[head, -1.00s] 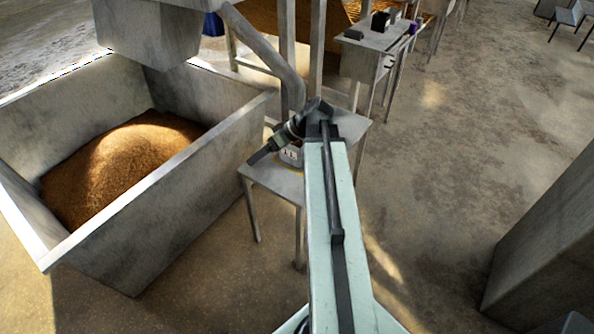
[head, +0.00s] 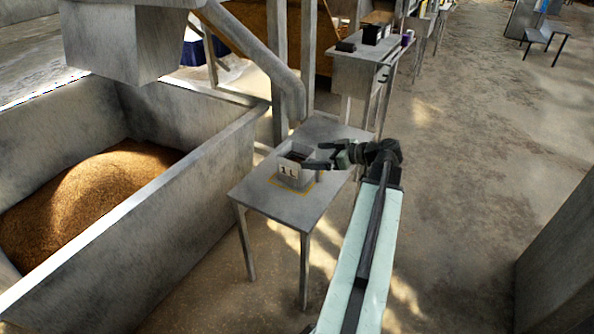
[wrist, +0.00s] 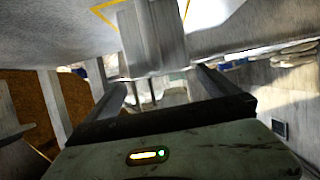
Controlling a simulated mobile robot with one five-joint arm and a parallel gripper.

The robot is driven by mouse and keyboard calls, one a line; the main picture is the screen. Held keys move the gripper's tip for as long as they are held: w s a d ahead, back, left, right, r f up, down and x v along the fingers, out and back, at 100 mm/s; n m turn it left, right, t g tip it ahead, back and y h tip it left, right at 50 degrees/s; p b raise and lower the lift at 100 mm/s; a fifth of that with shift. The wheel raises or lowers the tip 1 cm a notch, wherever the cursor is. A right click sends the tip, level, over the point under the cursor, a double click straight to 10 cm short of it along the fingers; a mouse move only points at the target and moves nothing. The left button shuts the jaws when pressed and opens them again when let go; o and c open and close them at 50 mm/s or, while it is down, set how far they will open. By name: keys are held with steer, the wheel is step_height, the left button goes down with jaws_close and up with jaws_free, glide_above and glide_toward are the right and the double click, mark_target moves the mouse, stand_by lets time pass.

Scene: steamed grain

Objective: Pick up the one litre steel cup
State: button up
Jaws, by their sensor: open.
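The steel cup (head: 293,172), marked "1 L", stands upright on a small grey table (head: 262,190), inside a yellow outline. Its open top shows a dark inside. My gripper (head: 313,156) is open just right of the cup, with its fingers pointing left at about rim height. In the wrist view the cup (wrist: 152,38) shows at the top centre, ahead of the two spread fingers (wrist: 160,88) and roughly between their lines. I cannot tell whether a finger touches it.
A large steel bin (head: 190,185) of brown grain (head: 95,195) stands left of the table. A slanted metal chute (head: 255,55) comes down behind the cup. Another table (head: 362,75) with small items stands farther back. The floor at right is open, up to a grey block (head: 562,255).

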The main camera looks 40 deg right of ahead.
mark_target(298, 145)
steer(key=b+x, duration=0.1)
steer(key=x, duration=0.1)
steer(key=shift+w+f, duration=0.2)
steer(key=shift+w, duration=0.05)
steer(key=b+x, duration=0.1)
steer(key=x, duration=0.4)
steer(key=shift+w+r+b, duration=0.1)
steer(key=shift+r+b, duration=0.1)
steer(key=shift+b, duration=0.1)
steer(key=shift+r, duration=0.1)
steer(key=c, duration=1.7)
steer(key=shift+c, duration=0.2)
steer(key=shift+r, duration=0.15)
steer(key=s+r+p, duration=0.2)
steer(key=s, duration=0.6)
steer(key=s+r+p, duration=0.2)
steer(key=s+p, duration=0.1)
steer(key=s, duration=0.5)
steer(key=shift+d+r, duration=0.35)
